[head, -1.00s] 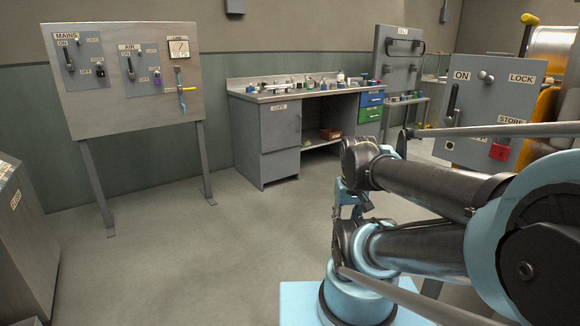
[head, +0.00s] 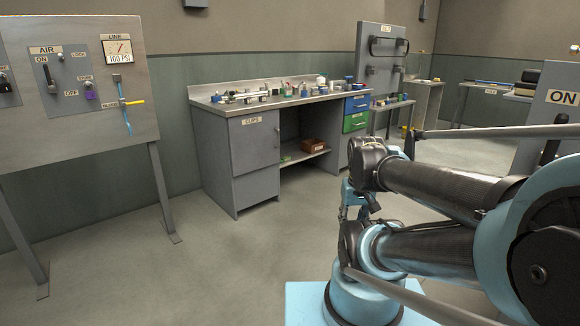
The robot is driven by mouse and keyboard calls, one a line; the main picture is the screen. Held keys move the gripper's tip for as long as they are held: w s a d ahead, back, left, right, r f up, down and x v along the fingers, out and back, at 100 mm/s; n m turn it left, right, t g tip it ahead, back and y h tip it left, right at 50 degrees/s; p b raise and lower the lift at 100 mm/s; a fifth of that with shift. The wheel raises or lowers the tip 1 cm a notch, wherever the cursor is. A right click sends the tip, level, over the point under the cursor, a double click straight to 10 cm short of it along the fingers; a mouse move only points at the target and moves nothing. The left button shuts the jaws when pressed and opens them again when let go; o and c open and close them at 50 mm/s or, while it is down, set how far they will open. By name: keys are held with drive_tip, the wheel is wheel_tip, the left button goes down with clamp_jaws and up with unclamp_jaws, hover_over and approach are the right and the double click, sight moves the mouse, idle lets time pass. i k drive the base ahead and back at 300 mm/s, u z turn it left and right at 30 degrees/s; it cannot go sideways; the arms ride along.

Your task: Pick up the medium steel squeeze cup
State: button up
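A grey workbench (head: 240,165) with a cupboard labelled "CUPS" stands against the far wall. Many small items (head: 265,95) lie along its top, some of them metallic. They are too small to tell which is the medium steel squeeze cup. The cupboard door (head: 255,145) is shut. My arm (head: 440,190) is folded at the right, well short of the bench. The end of my arm is partly hidden behind its own links, and I cannot make out the fingers or anything in them.
A panel on legs (head: 75,85), with an AIR lever and a LINE gauge, stands at the left. Blue and green drawers (head: 355,115) and a brown box (head: 312,146) are at the bench. Another lever panel (head: 552,115) is at the right edge. The floor (head: 235,255) before the bench is clear.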

sight(288, 91)
drive_tip(key=z, duration=0.1)
drive_tip(key=i, duration=1.45)
drive_tip(key=z, duration=0.2)
drive_tip(key=i, duration=2.5)
